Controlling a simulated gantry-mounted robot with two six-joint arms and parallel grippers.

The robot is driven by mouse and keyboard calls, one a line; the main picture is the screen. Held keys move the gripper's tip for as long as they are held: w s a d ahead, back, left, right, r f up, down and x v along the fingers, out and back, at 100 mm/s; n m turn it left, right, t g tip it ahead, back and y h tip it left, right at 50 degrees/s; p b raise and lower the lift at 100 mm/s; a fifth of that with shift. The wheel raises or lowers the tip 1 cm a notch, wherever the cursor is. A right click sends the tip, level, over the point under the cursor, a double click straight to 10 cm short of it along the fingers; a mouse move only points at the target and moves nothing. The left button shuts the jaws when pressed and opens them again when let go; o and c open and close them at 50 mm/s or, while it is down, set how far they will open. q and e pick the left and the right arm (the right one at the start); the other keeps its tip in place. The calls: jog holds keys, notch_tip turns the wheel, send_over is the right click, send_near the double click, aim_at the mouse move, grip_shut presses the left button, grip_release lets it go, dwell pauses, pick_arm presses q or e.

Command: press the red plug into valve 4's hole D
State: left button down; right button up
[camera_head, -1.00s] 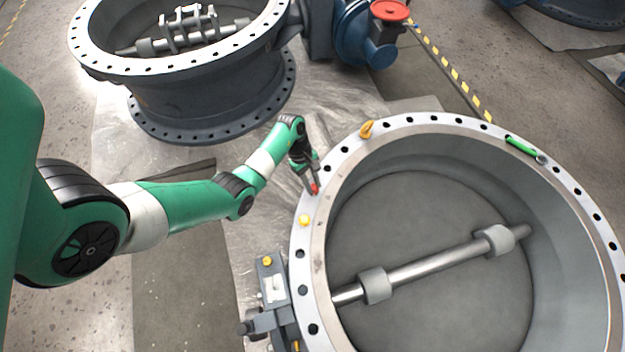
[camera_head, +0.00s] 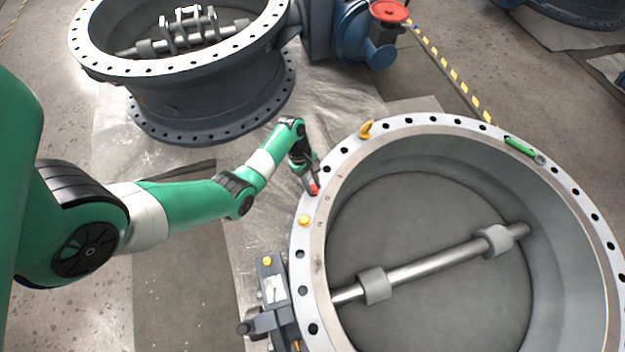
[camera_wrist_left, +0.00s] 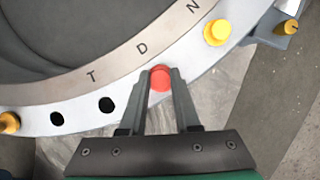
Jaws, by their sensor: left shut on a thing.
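The red plug (camera_head: 314,189) is between the fingers of my left gripper (camera_head: 313,186), at the flange of the large valve (camera_head: 348,158) on the right. In the left wrist view the red plug (camera_wrist_left: 160,80) sits between the fingertips of my left gripper (camera_wrist_left: 161,74), over the flange beside the letter D (camera_wrist_left: 142,48). The gripper is shut on the plug. The hole under the plug is hidden, and I cannot tell how deep the plug sits. Letters T and N stand on either side of D. My right gripper is not in view.
A yellow plug (camera_head: 305,220) sits in the flange near the gripper. Open holes (camera_wrist_left: 106,105) lie left of the plug. Another valve (camera_head: 200,95) stands at the back left.

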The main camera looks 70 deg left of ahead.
pick_arm(q)
jog(key=shift+f, duration=0.1)
jog(key=shift+f+b, duration=0.5)
jog(key=shift+f, duration=0.1)
dwell(0.6)
dwell(0.4)
jog(key=shift+f, duration=0.45)
jog(key=c, duration=1.1)
grip_release()
jog(key=shift+f, duration=0.1)
jog(key=o, duration=0.5)
jog(key=shift+o, duration=0.4)
